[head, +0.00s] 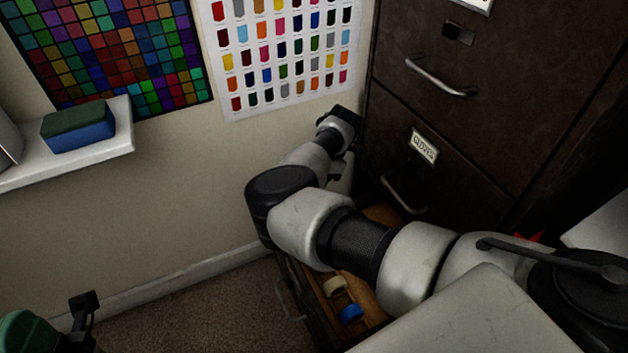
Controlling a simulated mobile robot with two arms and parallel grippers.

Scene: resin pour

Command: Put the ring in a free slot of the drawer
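The open drawer (293,287) is low at the cabinet's left side, with a brown wooden interior. A cream ring-like piece (335,286) and a blue one (350,313) lie in it. My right arm crosses over the drawer and covers much of it, so its slots and any other contents are hidden. The dark end of my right arm (340,122) is by the wall and the cabinet edge; its fingertips cannot be made out. A dark part of my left gripper (84,308) shows at the bottom left, beside a green rounded shape. I cannot tell whether either gripper holds a ring.
A dark filing cabinet (480,130) with closed upper drawers and a "GLOVES" label stands on the right. A white shelf (70,160) with a green and blue sponge (78,128) is at the left. Colour charts hang on the wall. Carpet floor (190,310) is clear between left gripper and drawer.

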